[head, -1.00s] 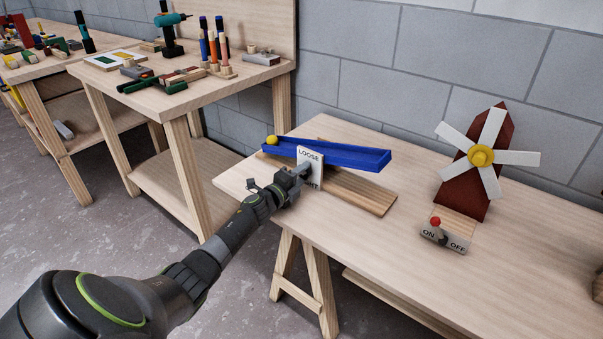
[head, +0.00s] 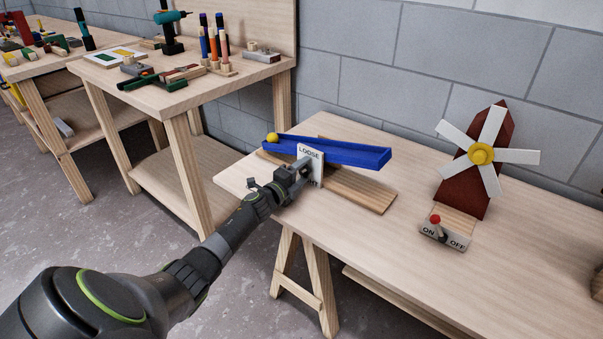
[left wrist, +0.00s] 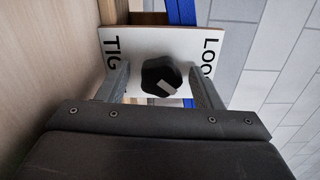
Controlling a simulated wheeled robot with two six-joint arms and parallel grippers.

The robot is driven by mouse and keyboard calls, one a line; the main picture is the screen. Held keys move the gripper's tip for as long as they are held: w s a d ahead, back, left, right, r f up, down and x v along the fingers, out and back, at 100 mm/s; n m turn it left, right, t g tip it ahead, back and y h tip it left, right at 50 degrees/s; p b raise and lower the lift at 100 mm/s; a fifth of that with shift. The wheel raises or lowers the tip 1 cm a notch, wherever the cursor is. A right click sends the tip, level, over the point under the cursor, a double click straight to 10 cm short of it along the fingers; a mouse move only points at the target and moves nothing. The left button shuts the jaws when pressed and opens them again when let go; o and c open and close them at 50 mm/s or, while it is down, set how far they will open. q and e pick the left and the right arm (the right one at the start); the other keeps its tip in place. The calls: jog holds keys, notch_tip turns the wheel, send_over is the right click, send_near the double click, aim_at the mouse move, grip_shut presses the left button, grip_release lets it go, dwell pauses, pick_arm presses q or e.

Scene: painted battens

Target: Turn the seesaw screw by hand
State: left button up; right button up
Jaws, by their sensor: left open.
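In the left wrist view the black screw knob (left wrist: 161,77) with a pale pointer mark sits on the white plate (left wrist: 150,38), between the words LOOSE and a partly hidden TIG. My left gripper (left wrist: 163,88) is open, its fingers on either side of the knob and apart from it. In the head view the gripper (head: 300,172) hides the knob.
A red and white windmill (head: 480,157) and an ON/OFF switch box (head: 443,235) stand to the right on the same table (head: 400,260). A second bench (head: 190,95) with tools stands at the left. A block wall is behind.

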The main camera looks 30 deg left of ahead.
pick_arm(q)
jog(key=shift+s, duration=0.1)
pick_arm(e)
jog(key=shift+w+d, duration=0.1)
pick_arm(q)
jog(key=s+p, duration=0.1)
jog(key=s, duration=0.5)
jog(key=shift+s+a, duration=0.1)
jog(key=shift+a, duration=0.1)
jog(key=s, duration=0.4)
jog(key=s+b, duration=0.1)
jog(key=shift+s+a+f, duration=0.1)
jog(key=shift+s+a, duration=0.15)
jog(key=shift+s, duration=0.15)
jog(key=shift+s+a+b, duration=0.2)
jog(key=shift+s+b, duration=2.4)
jog(key=shift+b, duration=0.9)
pick_arm(e)
jog(key=w+a+r+t+y, duration=0.1)
jog(key=w+a+r+t, duration=0.1)
jog(key=r, duration=1)
jog(key=shift+w+a, duration=0.6)
jog(key=shift+w, duration=0.25)
